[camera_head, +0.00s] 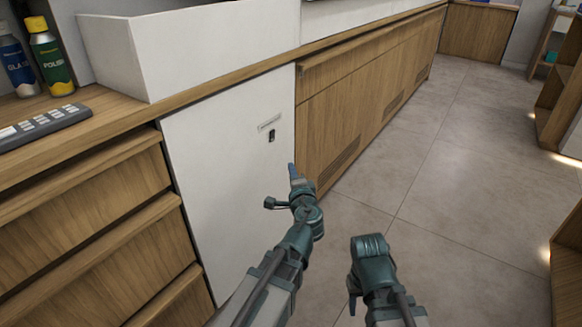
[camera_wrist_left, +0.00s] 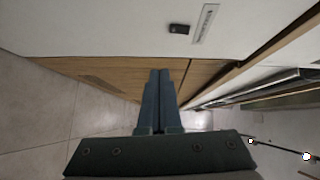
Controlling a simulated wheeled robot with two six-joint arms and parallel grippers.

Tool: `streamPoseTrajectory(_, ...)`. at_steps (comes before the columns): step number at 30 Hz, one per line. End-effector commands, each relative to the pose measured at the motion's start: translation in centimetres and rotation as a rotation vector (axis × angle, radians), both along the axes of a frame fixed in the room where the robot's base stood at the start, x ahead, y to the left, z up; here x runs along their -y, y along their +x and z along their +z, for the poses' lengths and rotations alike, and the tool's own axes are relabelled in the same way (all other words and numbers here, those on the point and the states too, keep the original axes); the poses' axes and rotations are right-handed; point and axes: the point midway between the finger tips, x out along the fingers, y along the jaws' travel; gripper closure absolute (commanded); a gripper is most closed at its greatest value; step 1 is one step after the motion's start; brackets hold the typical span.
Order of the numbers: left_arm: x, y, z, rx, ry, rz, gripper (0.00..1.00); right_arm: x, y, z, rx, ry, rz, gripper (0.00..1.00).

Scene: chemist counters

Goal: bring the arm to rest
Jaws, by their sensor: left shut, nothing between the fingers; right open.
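My left gripper (camera_head: 292,172) points forward in front of the white cabinet door (camera_head: 225,190) in the head view, near the door's right edge. In the left wrist view its two blue fingers (camera_wrist_left: 158,75) are together with nothing between them. The door carries a small black lock (camera_head: 272,136) and a label strip (camera_head: 269,124), which also show in the wrist view, the lock (camera_wrist_left: 179,29) above the fingertips. My right arm (camera_head: 372,270) is at the lower middle of the head view, and its fingers are hidden.
Wooden drawers (camera_head: 80,220) stand at the left. A keypad-like grey device (camera_head: 45,126), a dark blue bottle (camera_head: 15,62) and a green bottle (camera_head: 50,58) sit on the counter. Wooden cabinets (camera_head: 365,95) run back to the right. The tiled floor (camera_head: 460,180) is clear; shelves line the right edge.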

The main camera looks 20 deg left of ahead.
Motion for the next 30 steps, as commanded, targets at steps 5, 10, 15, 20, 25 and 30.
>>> streamPoseTrajectory(5,0.0,0.0,0.0,0.0,0.0,0.0,1.0,0.0,0.0,0.0,0.0,0.0,0.0,0.5)
streamPoseTrajectory(10,0.0,-0.1,0.0,-0.003,-0.007,0.005,1.0,0.0,0.0,0.1,0.0,0.0,0.0,0.5)
streamPoseTrajectory(15,-0.6,-2.0,-1.1,-0.064,-0.173,0.112,1.0,0.0,0.0,1.8,0.0,0.0,0.002,0.5)
streamPoseTrajectory(20,0.4,-7.0,-5.4,-0.264,-0.483,0.314,1.0,0.0,0.0,4.5,-0.001,-0.001,0.006,0.5)
streamPoseTrajectory(25,4.4,-13.5,-9.5,-0.544,-0.732,0.481,1.0,0.0,0.0,6.5,-0.001,-0.002,0.009,0.5)
streamPoseTrajectory(30,8.7,-19.3,-11.0,-0.8,-0.876,0.576,1.0,0.1,0.0,8.0,-0.002,-0.002,0.011,0.5)
